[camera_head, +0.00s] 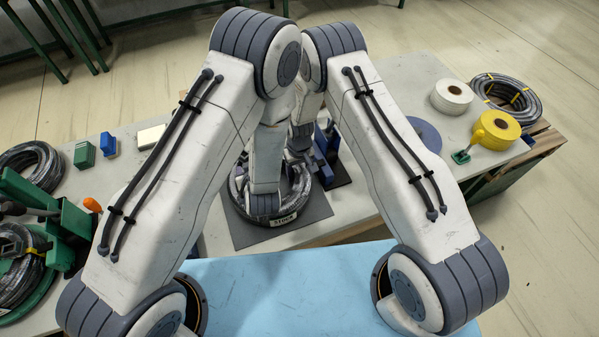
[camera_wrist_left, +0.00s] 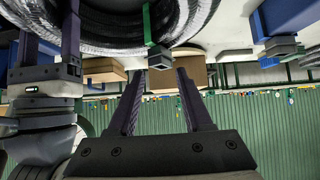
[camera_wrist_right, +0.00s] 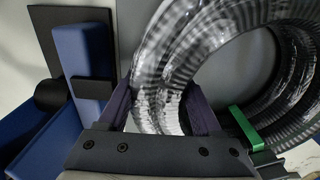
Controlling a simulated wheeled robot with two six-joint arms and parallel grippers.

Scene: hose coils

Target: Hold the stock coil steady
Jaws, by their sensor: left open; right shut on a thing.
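The stock coil (camera_head: 297,199), a dark ribbed hose in shiny wrap, lies on a dark square mat (camera_head: 319,208), with a white label at its near side. My right gripper (camera_head: 302,147) points down at the coil's far right side. In the right wrist view its fingers are shut on the coil (camera_wrist_right: 157,75), one on each side. It also shows in the left wrist view (camera_wrist_left: 72,38). My left gripper (camera_wrist_left: 162,92) is open, with nothing between its fingers. The coil (camera_wrist_left: 110,42) is close by at the picture's top. In the head view my left arm hides its fingers.
A blue fixture (camera_head: 323,142) stands beside the coil, close to my right gripper. Yellow (camera_head: 494,130) and white (camera_head: 451,96) rolls and another coil (camera_head: 506,95) are at the right. Green equipment (camera_head: 75,222) with hose is at the left. The light blue surface (camera_head: 290,290) in front is clear.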

